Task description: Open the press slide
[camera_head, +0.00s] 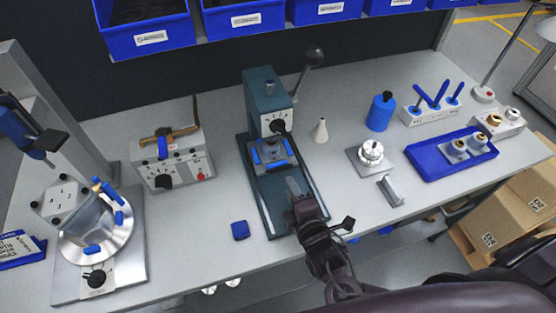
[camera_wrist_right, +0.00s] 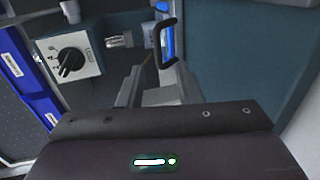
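The teal press (camera_head: 264,92) stands at the middle of the bench, with a dial panel on its front and a lever with a black ball on its right. Its slide (camera_head: 268,158), a grey block with blue pads, sits at the foot of the column on a long teal base. My right gripper (camera_head: 293,187) is over the front part of that base, just in front of the slide. In the right wrist view its two grey fingers (camera_wrist_right: 153,82) stand apart, with a black bar handle (camera_wrist_right: 170,42) close by their tips. I cannot tell whether they touch.
A blue block (camera_head: 240,230) lies left of the press base. A control box (camera_head: 172,160) stands further left, beside a round fixture (camera_head: 95,235). A white cone (camera_head: 320,131), a blue bottle (camera_head: 380,112) and a blue tray (camera_head: 430,158) stand to the right.

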